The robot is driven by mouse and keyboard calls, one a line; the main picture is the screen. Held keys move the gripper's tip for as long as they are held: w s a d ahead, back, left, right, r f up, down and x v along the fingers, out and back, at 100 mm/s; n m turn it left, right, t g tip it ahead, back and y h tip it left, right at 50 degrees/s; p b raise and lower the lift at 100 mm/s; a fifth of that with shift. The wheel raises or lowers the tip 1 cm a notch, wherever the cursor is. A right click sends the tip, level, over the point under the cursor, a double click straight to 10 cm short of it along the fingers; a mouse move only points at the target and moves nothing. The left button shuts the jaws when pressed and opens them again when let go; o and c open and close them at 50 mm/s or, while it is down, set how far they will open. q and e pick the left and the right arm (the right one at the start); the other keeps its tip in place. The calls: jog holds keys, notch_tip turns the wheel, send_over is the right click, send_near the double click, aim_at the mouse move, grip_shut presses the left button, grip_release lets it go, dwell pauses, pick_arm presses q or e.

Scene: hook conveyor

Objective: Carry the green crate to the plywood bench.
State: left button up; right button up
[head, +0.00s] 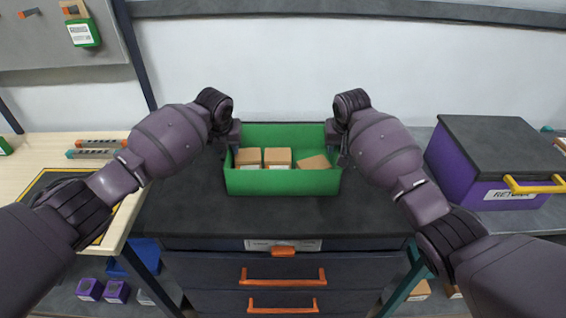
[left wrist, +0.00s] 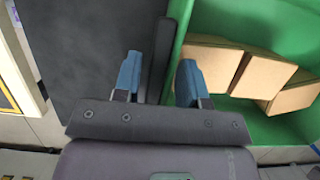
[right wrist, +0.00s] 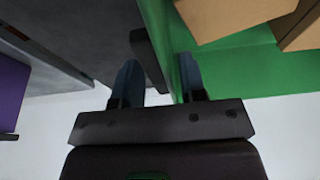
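The green crate (head: 282,182) stands upright on the dark worktop (head: 283,218), with three cardboard boxes inside. My left gripper (head: 232,150) is at its left end. In the left wrist view my left gripper (left wrist: 158,82) is open, its fingers either side of the crate wall and dark handle (left wrist: 160,55). My right gripper (head: 338,150) is at the right end. In the right wrist view my right gripper (right wrist: 158,82) is also open, straddling the wall and dark handle (right wrist: 149,58). The plywood bench (head: 118,222) is at the left, with a yellow-bordered black area partly behind my left arm.
A purple bin (head: 466,180) with a dark lid and yellow handle stands right of the worktop. Tools with orange ends (head: 98,147) lie at the back of the plywood bench. Drawers with orange handles (head: 284,277) are below the worktop. A small green-and-cardboard bin (head: 83,30) hangs upper left.

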pick_arm(q)
grip_shut()
pick_arm(e)
grip_shut()
pick_arm(q)
jog(key=shift+r, duration=0.15)
pick_arm(e)
jog(key=shift+r, duration=0.15)
